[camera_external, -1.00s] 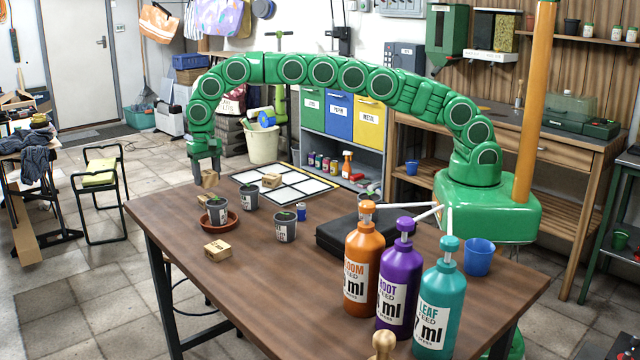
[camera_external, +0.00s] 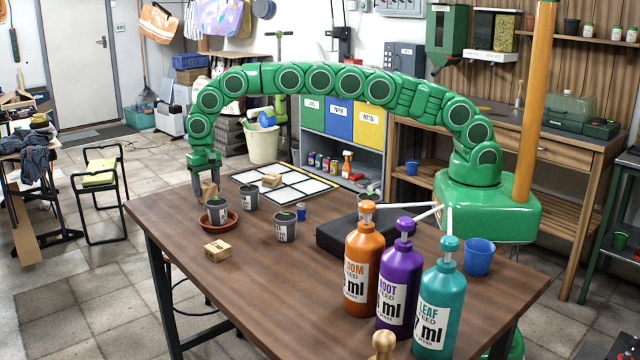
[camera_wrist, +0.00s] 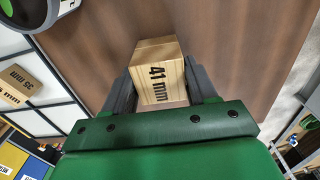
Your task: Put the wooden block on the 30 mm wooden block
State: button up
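My gripper (camera_external: 208,183) is over the far left part of the table, pointing down. It is shut on a wooden block marked 41 mm (camera_wrist: 158,82), with a finger on each side; this block also shows in the external view (camera_external: 209,188). A block marked 35 mm (camera_wrist: 27,86) lies on the white-panelled mat. Another wooden block (camera_external: 217,250) lies at the table's near left, its label too small to read.
More pots (camera_external: 249,198) (camera_external: 286,228), a small blue can (camera_external: 301,211), a black case (camera_external: 330,237) and pump bottles (camera_external: 360,260) stand to the right. The table's front left is mostly clear.

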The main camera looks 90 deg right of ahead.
aim_at(207, 184)
jog(key=o, duration=0.5)
jog(key=shift+c, duration=0.2)
jog(key=shift+r, duration=0.15)
notch_tip(207, 184, up, 12)
jog(key=shift+r, duration=0.1)
